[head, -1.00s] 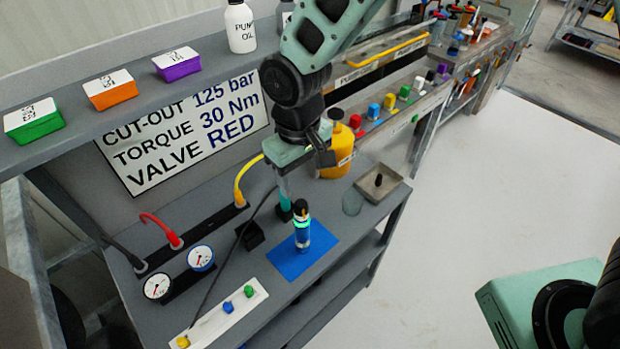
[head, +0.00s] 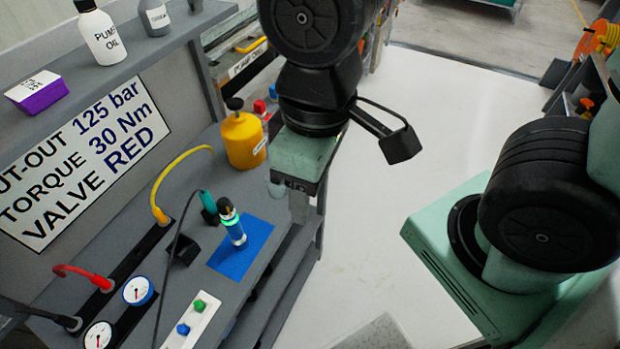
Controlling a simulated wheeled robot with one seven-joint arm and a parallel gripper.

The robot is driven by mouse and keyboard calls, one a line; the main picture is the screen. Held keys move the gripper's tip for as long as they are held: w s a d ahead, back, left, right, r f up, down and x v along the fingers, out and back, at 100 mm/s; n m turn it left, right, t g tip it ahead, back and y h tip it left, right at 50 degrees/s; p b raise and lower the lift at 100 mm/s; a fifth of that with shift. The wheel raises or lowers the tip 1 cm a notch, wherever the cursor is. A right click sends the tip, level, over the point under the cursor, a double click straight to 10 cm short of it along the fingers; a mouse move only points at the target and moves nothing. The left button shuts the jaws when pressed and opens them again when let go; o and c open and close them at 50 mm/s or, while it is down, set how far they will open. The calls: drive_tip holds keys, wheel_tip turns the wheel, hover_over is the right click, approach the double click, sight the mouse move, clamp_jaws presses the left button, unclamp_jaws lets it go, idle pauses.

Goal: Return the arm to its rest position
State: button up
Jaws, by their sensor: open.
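My gripper (head: 300,205) hangs at the end of my arm in the middle of the head view, fingers pointing down. It appears empty, in front of the bench's right edge. It is apart from the things on the bench. A torque tool with a glowing green ring (head: 232,224) stands on the blue mat (head: 247,258), left of my gripper. Part of the bench's right end is hidden behind my gripper and wrist.
The grey bench (head: 190,215) holds a yellow bottle (head: 242,140), gauges (head: 138,291) and a white strip with colored knobs (head: 193,322). Above is a shelf with a pump oil bottle (head: 100,36) and purple box (head: 37,92). The white floor (head: 385,235) right of the bench is clear.

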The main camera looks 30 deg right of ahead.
wheel_tip(320, 180, down, 6)
drive_tip(key=b, duration=0.5)
drive_tip(key=shift+r+b, duration=0.2)
drive_tip(key=shift+b, duration=0.1)
idle(0.5)
